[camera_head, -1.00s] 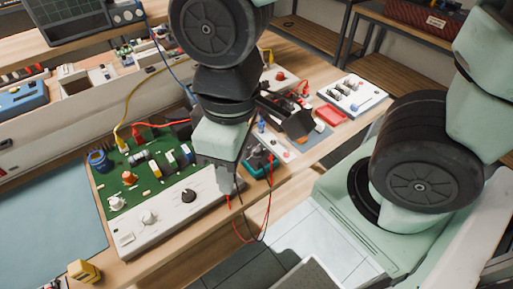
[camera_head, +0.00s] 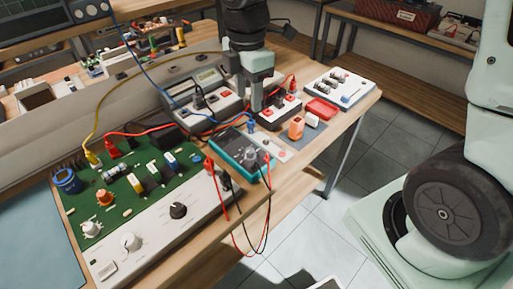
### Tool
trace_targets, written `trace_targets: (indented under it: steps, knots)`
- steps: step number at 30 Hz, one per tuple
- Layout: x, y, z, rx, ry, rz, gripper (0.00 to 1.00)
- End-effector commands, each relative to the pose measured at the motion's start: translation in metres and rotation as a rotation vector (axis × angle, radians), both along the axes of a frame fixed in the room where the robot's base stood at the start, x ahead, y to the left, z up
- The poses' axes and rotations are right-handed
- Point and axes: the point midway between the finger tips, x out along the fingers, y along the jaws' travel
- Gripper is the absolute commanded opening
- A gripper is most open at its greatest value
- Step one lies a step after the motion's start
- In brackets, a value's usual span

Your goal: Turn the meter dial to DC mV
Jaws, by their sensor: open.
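The teal handheld meter (camera_head: 228,146) lies at the front edge of the bench, right of the green circuit board. Its round grey dial (camera_head: 250,155) faces up on the near part of the body. I cannot read the dial's marks or where it points. Red and black leads run from the meter's near end and hang over the bench edge. My gripper (camera_head: 261,104) points down behind and to the right of the meter, apart from the dial, near a box with red parts (camera_head: 281,112). It is open, though its finger gap hardly shows.
The green circuit board (camera_head: 130,183) with a white knob panel (camera_head: 155,237) fills the bench's left front. A bench unit with a display (camera_head: 206,82) stands behind the meter. An orange block (camera_head: 297,128), red tray (camera_head: 321,108) and white switch board (camera_head: 340,87) lie to the right. Cables cross the bench.

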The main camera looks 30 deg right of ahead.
Motion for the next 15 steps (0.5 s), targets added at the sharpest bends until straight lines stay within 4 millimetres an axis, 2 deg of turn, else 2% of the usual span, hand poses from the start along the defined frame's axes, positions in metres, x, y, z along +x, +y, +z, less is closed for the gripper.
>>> trace_targets:
  steps: [5,15]
  knots:
    - [-0.002,0.001,-0.03,-0.001,0.006,0.001,0.46]
    - [-0.003,0.001,-0.102,-0.001,0.007,0.0,0.46]
